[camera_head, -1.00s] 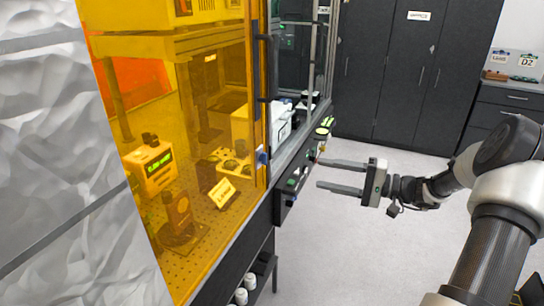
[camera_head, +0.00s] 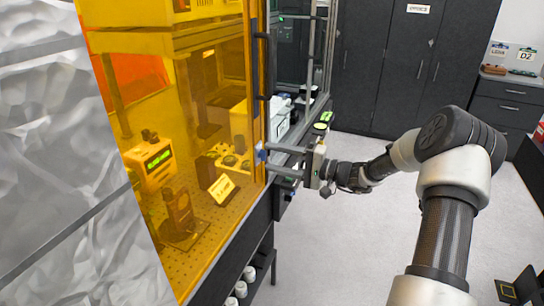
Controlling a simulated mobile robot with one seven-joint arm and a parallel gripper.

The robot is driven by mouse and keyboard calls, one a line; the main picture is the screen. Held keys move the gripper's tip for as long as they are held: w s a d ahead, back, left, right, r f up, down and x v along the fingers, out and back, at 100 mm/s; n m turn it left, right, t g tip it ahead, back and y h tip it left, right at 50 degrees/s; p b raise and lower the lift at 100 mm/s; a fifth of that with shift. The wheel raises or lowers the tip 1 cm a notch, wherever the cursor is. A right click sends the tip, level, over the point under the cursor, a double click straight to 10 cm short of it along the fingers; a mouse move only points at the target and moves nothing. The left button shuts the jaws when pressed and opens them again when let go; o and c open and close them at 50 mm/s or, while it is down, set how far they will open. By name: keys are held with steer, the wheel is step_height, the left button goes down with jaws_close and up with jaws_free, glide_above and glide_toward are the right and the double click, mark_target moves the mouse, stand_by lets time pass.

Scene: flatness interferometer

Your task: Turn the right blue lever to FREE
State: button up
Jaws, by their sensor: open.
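A small blue lever (camera_head: 261,154) sits at the lower right edge of the amber enclosure, on the front frame. Its FREE marking is too small to read. My gripper (camera_head: 270,158) is open, with its two fingers pointing left toward the lever. The fingertips appear right beside the lever, one a little above and one a little below it. I cannot tell whether they touch it or are still in front of it. No other blue lever can be made out clearly.
The amber panel (camera_head: 225,90) has a dark vertical handle (camera_head: 262,65) above the lever. Instruments stand behind the panel, including a box with a green display (camera_head: 158,160). Dark cabinets (camera_head: 400,70) line the back. The grey floor (camera_head: 330,250) right of the bench is clear.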

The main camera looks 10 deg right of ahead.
steer(key=shift+w+a, duration=0.3)
steer(key=shift+a, duration=0.2)
steer(key=c, duration=1)
steer(key=shift+c, duration=0.2)
